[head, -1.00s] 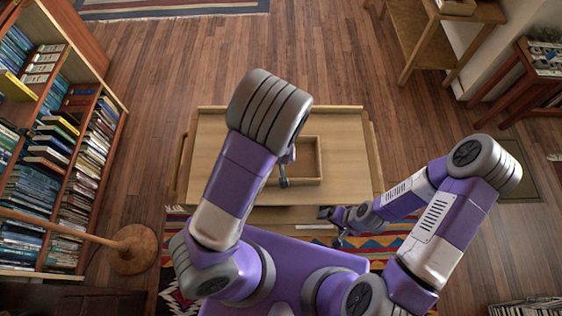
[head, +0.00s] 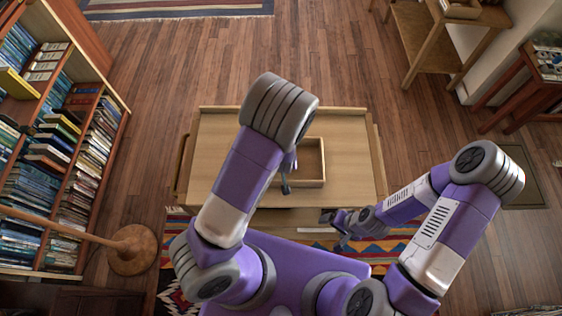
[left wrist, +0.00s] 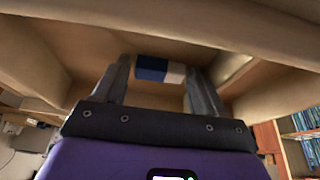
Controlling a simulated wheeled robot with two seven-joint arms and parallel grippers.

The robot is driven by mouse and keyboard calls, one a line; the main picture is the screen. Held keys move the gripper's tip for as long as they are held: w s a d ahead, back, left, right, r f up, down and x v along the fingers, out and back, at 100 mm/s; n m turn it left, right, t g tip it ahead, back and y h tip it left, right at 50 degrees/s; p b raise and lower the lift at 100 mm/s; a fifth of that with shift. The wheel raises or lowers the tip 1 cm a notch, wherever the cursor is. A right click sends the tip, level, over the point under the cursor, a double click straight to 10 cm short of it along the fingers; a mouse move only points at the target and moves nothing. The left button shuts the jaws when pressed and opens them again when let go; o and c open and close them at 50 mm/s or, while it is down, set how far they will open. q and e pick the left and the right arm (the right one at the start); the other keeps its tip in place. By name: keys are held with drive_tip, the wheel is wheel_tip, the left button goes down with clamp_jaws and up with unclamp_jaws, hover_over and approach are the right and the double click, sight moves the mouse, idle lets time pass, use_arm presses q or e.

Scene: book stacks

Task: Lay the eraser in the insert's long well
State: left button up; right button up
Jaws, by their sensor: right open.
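A blue and white eraser (left wrist: 160,70) sits between the fingertips of my left gripper (left wrist: 160,78) in the left wrist view. The eraser cannot be made out there. My right gripper (head: 340,232) is open near the table's front edge. I cannot tell which recess is the long well.
The tray rests on a wooden table (head: 225,150) with bare top around it. A white strip (head: 317,230) shows at the table's front. A bookcase (head: 70,140) and a round wooden stand base (head: 131,250) are at the left. Open floor lies beyond the table.

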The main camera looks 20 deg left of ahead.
use_arm(q)
drive_tip(key=shift+r, duration=0.25)
drive_tip(key=p+v, duration=0.5)
drive_tip(key=v, duration=0.7)
drive_tip(key=shift+s+f, duration=0.1)
